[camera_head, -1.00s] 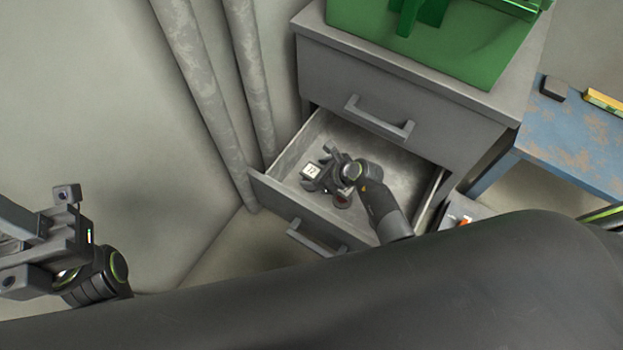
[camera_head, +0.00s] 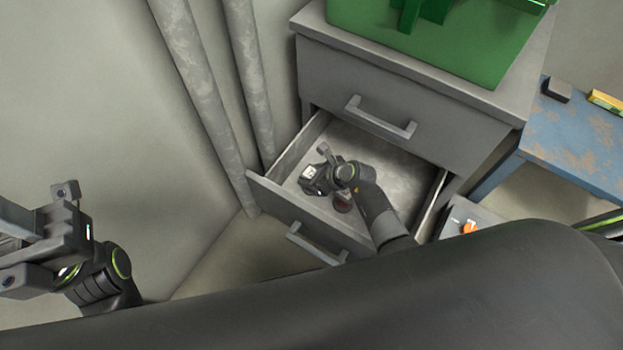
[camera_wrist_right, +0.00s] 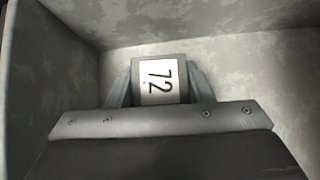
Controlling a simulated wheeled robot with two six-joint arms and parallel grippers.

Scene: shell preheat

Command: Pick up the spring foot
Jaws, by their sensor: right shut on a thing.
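The spring foot shows as a dark block with a white label reading "72" in the right wrist view (camera_wrist_right: 157,80). In the head view its pale label (camera_head: 309,172) shows at the left end of the open drawer. My right gripper (camera_head: 316,178) is down in the drawer, its fingers on both sides of the block in the wrist view (camera_wrist_right: 158,88), shut on it. The block's lower part is hidden, and I cannot tell whether it touches the drawer floor. My left gripper (camera_head: 30,245) is at the left, away from the drawer; its fingertips are not clear.
The open drawer (camera_head: 395,155) has walls close around my right gripper; a dark reddish round thing (camera_head: 342,203) lies near it. A closed drawer with a handle (camera_head: 380,118) is above, a green bin (camera_head: 470,50) on top. A blue table (camera_head: 570,135) stands right.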

